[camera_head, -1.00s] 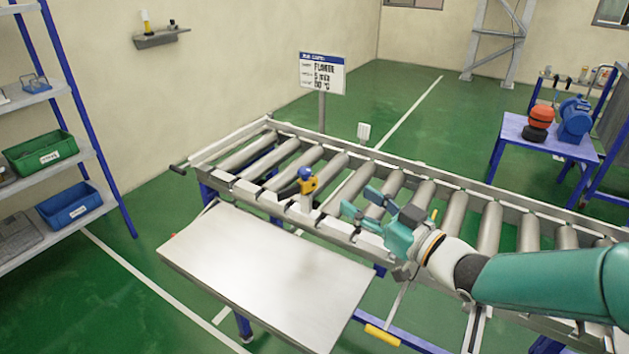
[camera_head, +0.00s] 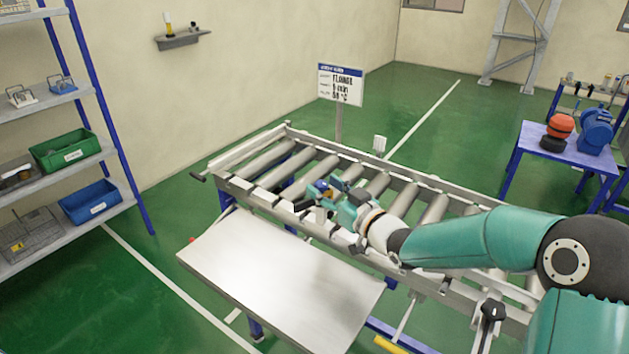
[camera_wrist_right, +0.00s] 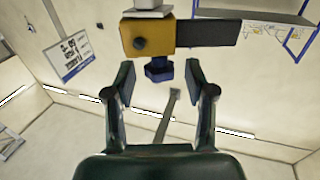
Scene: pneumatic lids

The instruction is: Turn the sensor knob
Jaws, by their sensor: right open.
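The sensor is a yellow block (camera_wrist_right: 175,37) with a blue knob (camera_wrist_right: 158,70) on one end and a dark bar on its side. In the head view the knob (camera_head: 322,185) shows small at the conveyor's near rail, and my gripper hides most of the sensor. My right gripper (camera_wrist_right: 160,66) is open, with its fingertips on either side of the knob and a visible gap on both sides. In the head view the right gripper (camera_head: 319,194) reaches the sensor from the right. My left gripper is not in view.
The roller conveyor (camera_head: 440,190) runs under my right arm. A sign (camera_head: 340,84) on a post stands behind. A shelf (camera_head: 70,170) with bins is at the left, and a blue table (camera_head: 575,150) at the right.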

